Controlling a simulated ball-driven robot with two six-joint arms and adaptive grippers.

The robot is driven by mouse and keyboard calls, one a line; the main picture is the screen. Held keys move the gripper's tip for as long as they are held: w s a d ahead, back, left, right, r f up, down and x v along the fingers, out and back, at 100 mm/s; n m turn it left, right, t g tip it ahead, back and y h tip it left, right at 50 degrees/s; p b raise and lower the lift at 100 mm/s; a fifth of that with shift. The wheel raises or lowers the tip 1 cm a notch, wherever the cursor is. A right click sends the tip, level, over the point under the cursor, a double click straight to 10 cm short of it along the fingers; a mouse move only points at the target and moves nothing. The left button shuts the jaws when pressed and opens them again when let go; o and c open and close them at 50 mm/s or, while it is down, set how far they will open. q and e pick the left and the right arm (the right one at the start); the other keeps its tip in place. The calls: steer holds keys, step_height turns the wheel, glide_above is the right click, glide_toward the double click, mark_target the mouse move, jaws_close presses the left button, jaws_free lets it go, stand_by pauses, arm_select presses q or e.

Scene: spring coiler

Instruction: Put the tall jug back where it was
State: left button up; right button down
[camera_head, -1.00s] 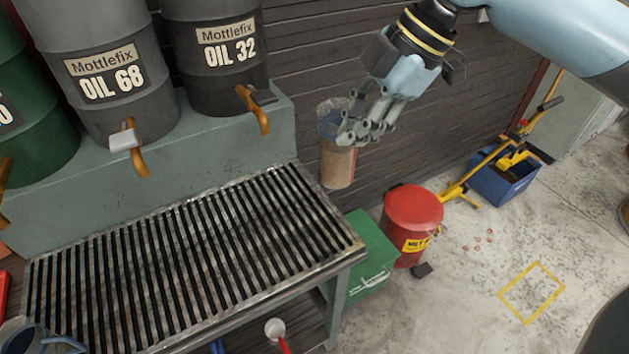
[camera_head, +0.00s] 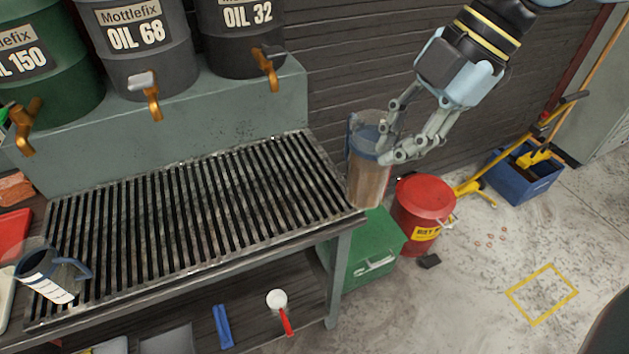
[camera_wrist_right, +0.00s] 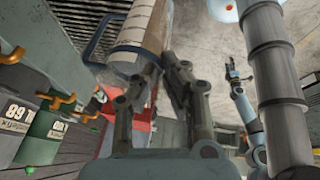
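The tall jug (camera_head: 368,178) is clear with a blue rim and a brownish look, and hangs upright or nearly so beside the right end of the grated bench (camera_head: 215,215). My right gripper (camera_head: 388,150) is shut on its upper part. In the right wrist view the jug (camera_wrist_right: 142,28) sits at the fingertips, showing scale marks and a blue handle. My left gripper (camera_wrist_right: 232,72) appears small in the right wrist view; its finger state is unclear. A yellow square outline (camera_head: 543,275) marks the floor at the right.
Another jug (camera_head: 48,272) with a blue handle stands at the bench's left end. Oil drums (camera_head: 135,45) with taps stand behind the grate. A green box (camera_head: 378,258) and a red bin (camera_head: 424,210) stand below the jug. The grate's middle is clear.

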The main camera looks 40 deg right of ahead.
mark_target(350, 164)
steer(key=w+f+b, duration=0.1)
steer(key=w+b, duration=0.1)
steer(key=w+a+f+b, duration=0.1)
steer(key=w+b, duration=0.1)
steer(key=shift+f, duration=0.4)
steer(key=w+a+f+b, duration=0.1)
steer(key=w+f, duration=0.5)
steer(key=f, duration=0.2)
steer(key=shift+w+a, duration=0.2)
steer(key=shift+w, duration=0.2)
steer(key=shift+f, duration=0.2)
steer(key=c, duration=1.5)
jaws_free()
